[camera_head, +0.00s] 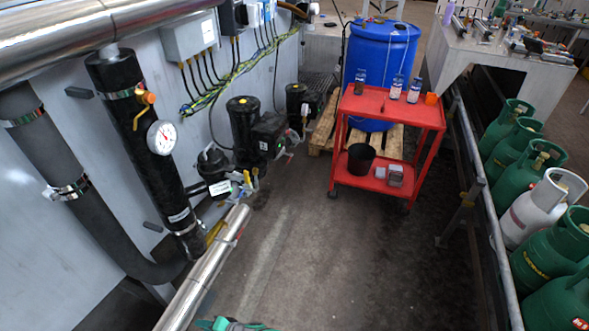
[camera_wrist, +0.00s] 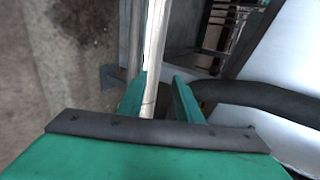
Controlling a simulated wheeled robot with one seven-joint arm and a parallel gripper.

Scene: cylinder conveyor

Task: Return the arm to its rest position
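My gripper (camera_wrist: 158,88) shows in the wrist view as two green fingers standing apart, with a gap between them. A shiny silver pipe (camera_wrist: 153,40) shows in line with that gap, seemingly beyond the fingertips; I cannot tell how far away it is. I see nothing held between the fingers. In the head view, only a small green piece (camera_head: 232,325), apparently part of my arm or gripper, shows at the bottom edge. The rest of my arm is out of view there.
A silver pipe (camera_head: 205,270) runs along the lower left, near black piping with a gauge (camera_head: 162,138). A red cart (camera_head: 390,112) stands ahead, before a blue barrel (camera_head: 382,50). Green gas cylinders (camera_head: 540,247) line the right behind a rail. The middle floor is clear.

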